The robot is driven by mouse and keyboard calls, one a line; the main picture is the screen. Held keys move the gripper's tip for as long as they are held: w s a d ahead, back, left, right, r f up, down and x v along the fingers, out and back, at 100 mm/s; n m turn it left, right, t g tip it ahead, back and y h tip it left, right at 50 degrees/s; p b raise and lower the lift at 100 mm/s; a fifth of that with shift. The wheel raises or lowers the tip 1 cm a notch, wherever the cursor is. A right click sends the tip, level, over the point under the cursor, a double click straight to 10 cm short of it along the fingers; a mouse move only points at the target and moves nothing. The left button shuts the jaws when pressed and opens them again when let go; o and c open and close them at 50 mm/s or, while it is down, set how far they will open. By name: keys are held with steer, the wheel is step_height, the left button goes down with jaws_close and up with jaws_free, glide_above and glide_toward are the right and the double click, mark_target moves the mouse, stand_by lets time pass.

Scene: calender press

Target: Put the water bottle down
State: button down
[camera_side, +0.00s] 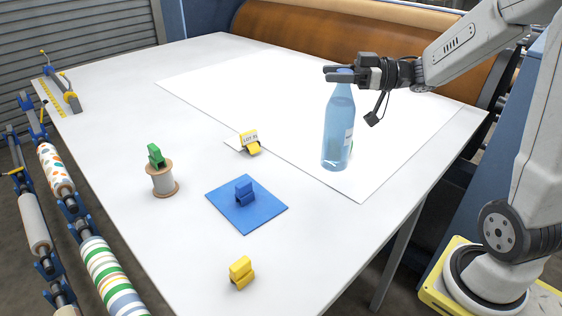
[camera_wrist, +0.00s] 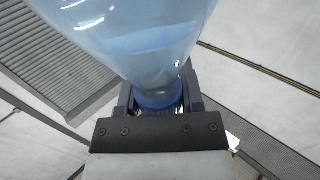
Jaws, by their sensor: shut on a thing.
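The water bottle (camera_side: 338,125) is clear blue and upright over the white sheet (camera_side: 240,90) on the table. My gripper (camera_side: 342,74) is shut on its neck, near the top. In the wrist view the bottle (camera_wrist: 135,40) fills the upper middle, with its blue cap end (camera_wrist: 158,98) between the fingers of my gripper (camera_wrist: 157,92). The bottle's base is close to the sheet; I cannot tell whether it touches. A bit of green shows at the bottle's lower right edge, mostly hidden.
A yellow tag holder (camera_side: 250,142) stands left of the bottle. A blue mat (camera_side: 225,205) bears a blue clip (camera_side: 244,190). A spool (camera_side: 163,180) with a green clip and a yellow clip (camera_side: 241,272) stand on the table (camera_side: 130,120). The sheet's left part is clear.

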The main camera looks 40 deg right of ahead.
mark_target(334, 95)
steer(key=shift+f, duration=4.1)
steer(key=shift+c, duration=1.2)
jaws_free()
steer(key=shift+s+d, duration=0.1)
steer(key=v, duration=1.2)
